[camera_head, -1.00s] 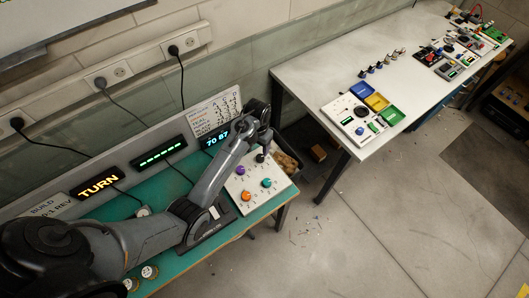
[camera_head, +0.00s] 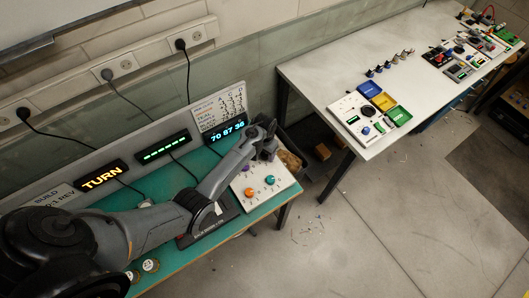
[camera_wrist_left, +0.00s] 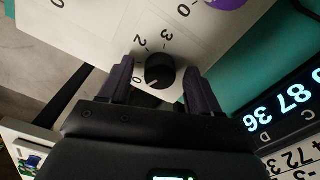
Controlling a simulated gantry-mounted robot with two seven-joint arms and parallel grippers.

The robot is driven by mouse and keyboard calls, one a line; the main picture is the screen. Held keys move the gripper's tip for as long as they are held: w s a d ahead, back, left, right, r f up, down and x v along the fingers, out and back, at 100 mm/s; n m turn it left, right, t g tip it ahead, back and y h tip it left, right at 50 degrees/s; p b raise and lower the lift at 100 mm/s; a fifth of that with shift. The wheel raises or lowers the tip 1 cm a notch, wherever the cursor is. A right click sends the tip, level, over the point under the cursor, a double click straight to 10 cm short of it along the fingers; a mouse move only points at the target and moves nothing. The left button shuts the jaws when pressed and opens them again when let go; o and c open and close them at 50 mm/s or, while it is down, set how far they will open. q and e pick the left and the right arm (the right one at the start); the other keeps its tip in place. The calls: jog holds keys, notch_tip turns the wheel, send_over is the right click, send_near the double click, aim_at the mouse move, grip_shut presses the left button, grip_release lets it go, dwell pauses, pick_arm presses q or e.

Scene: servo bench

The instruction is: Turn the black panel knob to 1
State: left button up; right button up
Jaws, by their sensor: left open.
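The black knob (camera_wrist_left: 160,71) stands on the white panel in the left wrist view, with a white pointer mark at its lower left, near the 0 label. The labels 2 and 3 show beyond it; the 1 label is hard to make out, beside a finger. My left gripper (camera_wrist_left: 159,70) is open, one finger on each side of the knob, with gaps visible on both sides. In the head view my left gripper (camera_head: 268,146) is over the far part of the white panel (camera_head: 262,199) and hides the black knob. My right gripper is not in view.
The panel also has a purple knob (camera_head: 248,165), a teal knob (camera_head: 270,180) and an orange knob (camera_head: 249,191). Behind it are a blue digit display (camera_head: 226,130) and a printed chart (camera_head: 219,108). A white table (camera_head: 370,75) with devices stands to the right, across a floor gap.

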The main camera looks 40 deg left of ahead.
pick_arm(q)
jog(key=c, duration=1)
jog(key=shift+c, duration=0.2)
jog(key=shift+r+m+p, duration=0.15)
jog(key=shift+m+p, duration=0.7)
jog(key=shift+m, duration=0.05)
jog(key=shift+m+p, duration=0.75)
jog(key=shift+m, duration=0.45)
jog(key=m+p, duration=0.1)
jog(key=m, duration=0.2)
jog(key=shift+a, duration=0.1)
jog(key=shift+m, duration=0.7)
jog(key=shift+f+p, duration=0.2)
jog(key=shift+p, duration=0.1)
